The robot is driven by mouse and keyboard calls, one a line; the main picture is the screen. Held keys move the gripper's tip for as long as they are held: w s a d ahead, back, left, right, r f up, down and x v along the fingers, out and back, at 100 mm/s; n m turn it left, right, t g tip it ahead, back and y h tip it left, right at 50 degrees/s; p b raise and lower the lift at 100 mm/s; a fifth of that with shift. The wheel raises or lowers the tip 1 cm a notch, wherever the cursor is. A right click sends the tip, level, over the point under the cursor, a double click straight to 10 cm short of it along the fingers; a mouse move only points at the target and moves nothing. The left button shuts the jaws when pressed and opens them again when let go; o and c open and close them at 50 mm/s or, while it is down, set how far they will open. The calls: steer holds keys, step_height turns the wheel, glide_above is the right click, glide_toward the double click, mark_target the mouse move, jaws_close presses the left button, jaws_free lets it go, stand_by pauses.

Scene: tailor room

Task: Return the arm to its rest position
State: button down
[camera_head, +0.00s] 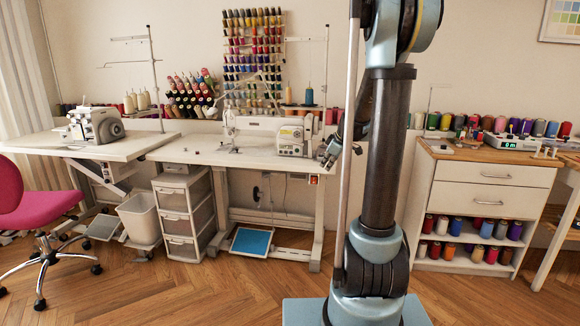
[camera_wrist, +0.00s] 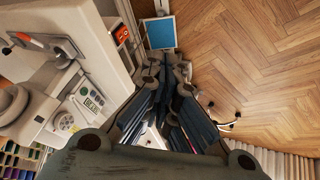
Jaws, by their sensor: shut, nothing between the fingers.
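My gripper (camera_head: 329,157) shows in the camera_head view just left of my arm column, in front of the right end of the middle sewing table (camera_head: 215,155). My upper arm is raised and leaves the top of that view. In the camera_wrist view my gripper (camera_wrist: 166,70) is shut, with its fingertips close together and nothing between them. A blue pedal plate (camera_wrist: 161,32) shows on the floor beyond the fingertips.
A white sewing machine (camera_head: 292,137) stands on the middle table, close to my gripper. A wooden cabinet (camera_head: 492,172) with spools and a scale (camera_head: 511,141) is right of my arm. A pink chair (camera_head: 45,205) is far left. The wooden floor (camera_head: 200,295) in front is clear.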

steer(key=s+m+g+h, duration=0.2)
steer(key=s+m, duration=0.4)
steer(key=s, duration=1.7)
steer(key=s+f+m, duration=0.2)
steer(key=s+f, duration=0.1)
steer(key=s, duration=0.5)
steer(key=s+d+f+m+g+h, duration=0.1)
steer(key=s+f+m, duration=0.2)
steer(key=s, duration=0.6)
steer(key=shift+s+d+f+m, duration=0.2)
steer(key=shift+s+f+m, duration=0.1)
steer(key=shift+f, duration=0.4)
